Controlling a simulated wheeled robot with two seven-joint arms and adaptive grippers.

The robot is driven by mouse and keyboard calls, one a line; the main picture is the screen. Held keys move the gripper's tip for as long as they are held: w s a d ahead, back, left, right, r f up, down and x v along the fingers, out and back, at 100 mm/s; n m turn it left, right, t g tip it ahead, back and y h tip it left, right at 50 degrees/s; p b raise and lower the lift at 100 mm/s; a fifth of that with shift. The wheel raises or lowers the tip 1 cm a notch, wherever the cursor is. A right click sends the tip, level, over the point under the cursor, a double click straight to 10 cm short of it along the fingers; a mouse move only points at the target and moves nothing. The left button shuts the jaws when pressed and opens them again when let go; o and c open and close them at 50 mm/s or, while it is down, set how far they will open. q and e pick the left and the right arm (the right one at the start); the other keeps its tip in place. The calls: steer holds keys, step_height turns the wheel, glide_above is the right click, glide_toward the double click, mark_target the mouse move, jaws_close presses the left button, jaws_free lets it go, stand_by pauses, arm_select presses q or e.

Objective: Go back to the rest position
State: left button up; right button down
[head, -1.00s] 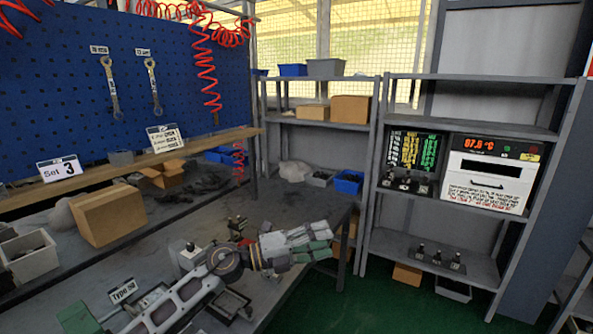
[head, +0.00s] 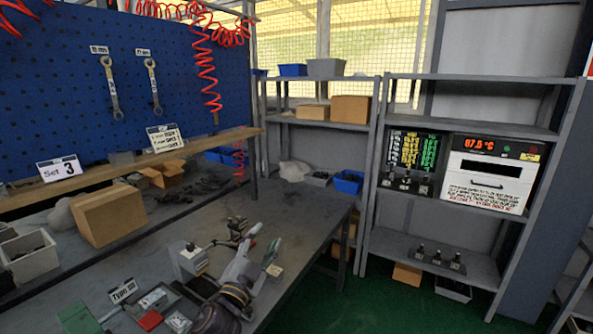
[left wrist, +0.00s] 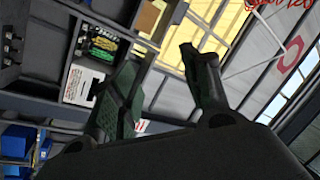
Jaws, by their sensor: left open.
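My left gripper (head: 266,238) is over the front right part of the workbench (head: 300,220), with its fingers pointing away from me. Its two fingers stand apart with nothing between them. In the left wrist view the open gripper (left wrist: 158,60) points up toward the shelves and the window wall. A grey valve block (head: 190,258) stands on the bench left of the gripper. A small dark and brownish fitting (head: 237,228) stands just behind the gripper; I cannot tell how far apart they are. My right gripper does not show.
A cardboard box (head: 108,215) and a grey bin (head: 28,255) stand at the left. Metal shelves (head: 432,258) stand behind, right.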

arm_select(q)
steer(key=s+a+f+n+g+y, duration=0.3)
steer(key=s+a+f+n+g, duration=0.15)
steer(key=f, duration=0.45)
steer(key=s+a+f+n+g+y, duration=0.35)
steer(key=a+f, duration=0.25)
steer(key=f, duration=0.3)
steer(key=s+a+f+n+g, duration=0.1)
steer(key=s+f+g, duration=0.35)
steer(key=s, duration=0.65)
steer(key=s+a+f+n+g, duration=0.15)
steer(key=s+f+g, duration=0.35)
steer(key=s, duration=0.5)
step_height(320, 180, down, 34)
steer(key=s+f, duration=0.1)
steer(key=s, duration=0.2)
steer(key=s+a+f, duration=0.2)
steer(key=s+f, duration=0.7)
steer(key=s, duration=0.2)
steer(key=s+a+f+g, duration=0.1)
steer(key=s+a+f, duration=0.2)
steer(key=s+f, duration=0.7)
steer(key=shift+s+m, duration=0.45)
